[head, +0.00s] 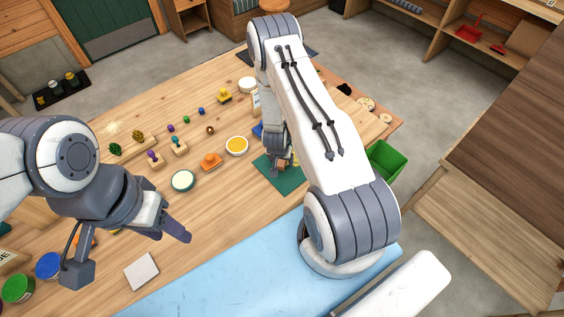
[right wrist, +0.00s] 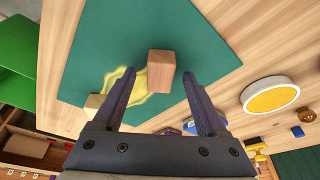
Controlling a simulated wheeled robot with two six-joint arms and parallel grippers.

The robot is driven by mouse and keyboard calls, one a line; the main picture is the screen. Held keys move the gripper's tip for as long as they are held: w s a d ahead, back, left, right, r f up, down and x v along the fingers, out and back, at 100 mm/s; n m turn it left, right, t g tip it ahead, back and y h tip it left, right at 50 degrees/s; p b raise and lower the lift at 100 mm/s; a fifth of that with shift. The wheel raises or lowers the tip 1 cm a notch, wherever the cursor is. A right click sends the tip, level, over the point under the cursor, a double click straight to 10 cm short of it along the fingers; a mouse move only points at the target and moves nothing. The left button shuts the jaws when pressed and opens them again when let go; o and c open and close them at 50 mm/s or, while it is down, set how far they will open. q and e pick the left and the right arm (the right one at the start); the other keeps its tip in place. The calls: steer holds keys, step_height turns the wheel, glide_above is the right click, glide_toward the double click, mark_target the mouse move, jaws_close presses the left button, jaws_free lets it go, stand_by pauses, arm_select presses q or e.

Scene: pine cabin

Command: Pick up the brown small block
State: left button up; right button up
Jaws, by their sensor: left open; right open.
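The brown small block (right wrist: 161,70) stands on the dark green mat (right wrist: 105,45) in the right wrist view. My right gripper (right wrist: 159,75) is open, with its two fingers reaching toward the block and the block showing between their tips. No grip on it shows. In the head view the block (head: 281,163) is partly hidden by my right gripper (head: 277,150) above the green mat (head: 285,183). My left gripper (head: 130,254) is open and empty over the left part of the table.
A yellow-topped round container (head: 237,146) stands left of the mat. A green bin (head: 385,162) is at the right. Several knobbed pieces stand at the left.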

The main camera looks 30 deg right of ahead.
jaws_close()
steer(key=shift+r, duration=0.1)
